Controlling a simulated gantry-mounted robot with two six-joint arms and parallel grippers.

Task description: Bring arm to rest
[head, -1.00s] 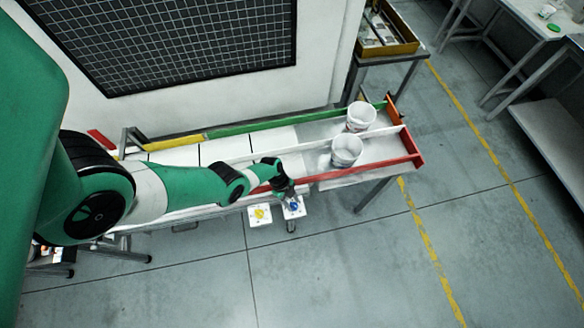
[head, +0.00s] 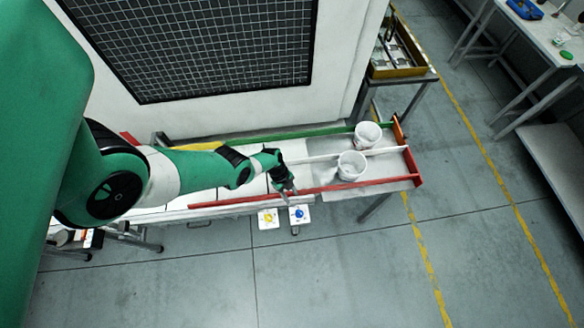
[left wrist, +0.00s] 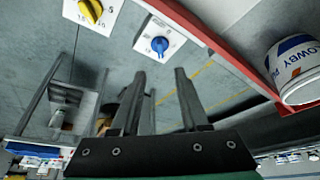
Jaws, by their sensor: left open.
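My left arm (head: 195,172) reaches in from the left over the long white table. Its gripper (head: 289,190) is beside the table's red front rail (head: 330,188), just above two white dial plates. The left wrist view shows the two fingers (left wrist: 158,100) apart with nothing between them. One plate has a yellow knob (head: 267,218) and the other a blue knob (head: 299,213). The yellow knob (left wrist: 91,10) and blue knob (left wrist: 160,44) also show in the left wrist view. My right gripper is not in view.
Two white tubs, one farther back (head: 367,134) and one nearer (head: 351,165), stand at the table's right end. The nearer lane's tub area ends at a red end board (head: 411,167). A yellow tray (head: 396,45) sits on a stand behind. The floor in front is clear.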

